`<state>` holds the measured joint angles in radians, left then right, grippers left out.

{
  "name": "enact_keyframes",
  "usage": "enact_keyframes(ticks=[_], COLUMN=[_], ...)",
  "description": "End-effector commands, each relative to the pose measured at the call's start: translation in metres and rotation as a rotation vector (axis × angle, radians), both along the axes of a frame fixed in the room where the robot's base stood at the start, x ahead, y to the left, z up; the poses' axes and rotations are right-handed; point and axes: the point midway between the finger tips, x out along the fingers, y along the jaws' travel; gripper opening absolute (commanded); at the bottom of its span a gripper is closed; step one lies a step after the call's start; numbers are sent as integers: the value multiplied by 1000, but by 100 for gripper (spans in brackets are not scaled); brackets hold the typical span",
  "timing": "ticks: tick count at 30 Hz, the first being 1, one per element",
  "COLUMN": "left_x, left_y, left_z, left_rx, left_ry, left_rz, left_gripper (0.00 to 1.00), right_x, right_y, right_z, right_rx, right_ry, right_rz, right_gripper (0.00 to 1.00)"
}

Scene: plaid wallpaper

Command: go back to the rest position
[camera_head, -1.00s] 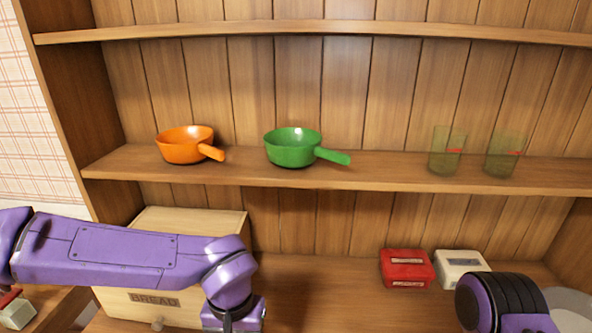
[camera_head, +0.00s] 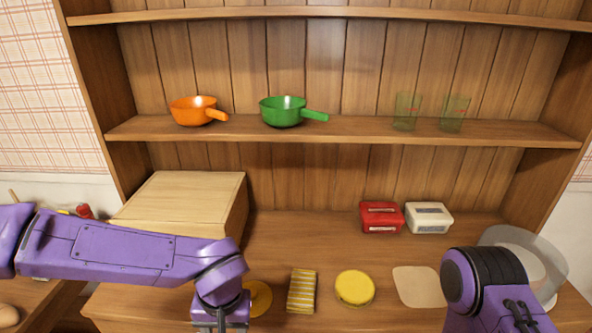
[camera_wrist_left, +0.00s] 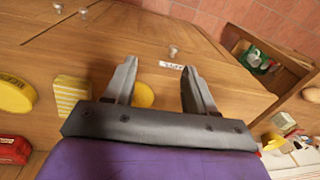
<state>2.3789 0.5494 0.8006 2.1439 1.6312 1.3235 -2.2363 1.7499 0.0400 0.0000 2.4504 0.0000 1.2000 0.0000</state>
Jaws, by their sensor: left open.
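My left gripper (camera_wrist_left: 158,68) is open in the left wrist view, with its two fingers apart and nothing held between them. In the head view my left arm comes in from the left in front of the wooden bread box (camera_head: 190,200), and its gripper is cut off by the lower edge. A yellow round thing (camera_head: 259,297) lies on the counter beside that gripper and shows partly between the fingers in the left wrist view (camera_wrist_left: 144,95). My right arm shows at the lower right of the head view; its gripper is out of view.
The counter (camera_head: 300,240) holds a striped yellow block (camera_head: 302,291), a yellow round lid-like thing (camera_head: 355,288), a beige board (camera_head: 419,286), a red box (camera_head: 381,217) and a white box (camera_head: 428,217). An orange pan (camera_head: 194,111), green pan (camera_head: 283,111) and two glasses stand on the shelf.

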Motion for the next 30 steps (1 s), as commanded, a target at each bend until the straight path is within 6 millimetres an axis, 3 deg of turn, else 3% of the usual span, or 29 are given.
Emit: enact_keyframes(ticks=[8,14,17,22,27,30], left_x=[-8,-29,-51,-115,-168,-181], left_y=[38,84,113,152,166,168], left_z=[-72,-148,-195,-268,-298,-301], left_rx=[171,318,362,277,148,114], left_ry=[-63,-190,-286,-404,-375,-355], left_rz=[142,264,314,387,466,493], left_gripper=[56,56,56,56,56,56], right_x=[1,0,0,0,0,0], right_y=[0,0,0,0,0,0], right_z=[-9,-20,-28,-42,-49,-49], right_rx=[0,0,-1,-1,0,0], right_ry=[-1,0,-1,-1,0,0], right_rz=[0,0,0,0,0,0], right_gripper=[43,43,43,43,43,43])
